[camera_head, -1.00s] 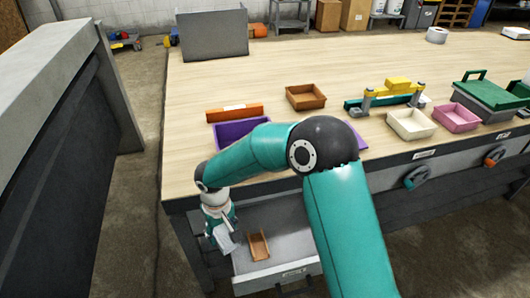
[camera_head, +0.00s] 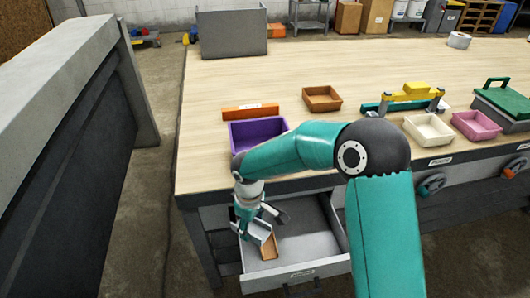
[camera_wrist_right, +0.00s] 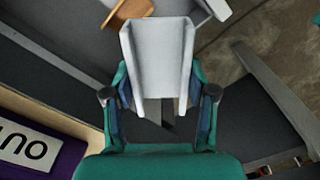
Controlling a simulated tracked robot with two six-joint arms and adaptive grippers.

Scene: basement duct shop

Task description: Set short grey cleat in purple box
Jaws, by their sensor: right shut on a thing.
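My right gripper (camera_head: 257,222) is shut on a short grey cleat (camera_head: 259,233), a pale open channel. The cleat also shows in the wrist view (camera_wrist_right: 158,62), between the fingers (camera_wrist_right: 160,98). The gripper holds it over the open drawer, to the left of and partly in front of a brown cleat (camera_head: 269,248). The purple box (camera_head: 258,134) stands on the workbench near its front edge, beyond the gripper; my forearm covers part of its right side. A purple wall with a white label also shows in the wrist view (camera_wrist_right: 68,158). My left gripper is out of view.
The open grey drawer (camera_head: 312,241) lies below the bench (camera_head: 220,78). An orange bar (camera_head: 250,112) lies behind the purple box. A brown tray (camera_head: 321,98), a cream tray (camera_head: 428,131) and a pink tray (camera_head: 476,125) stand farther right.

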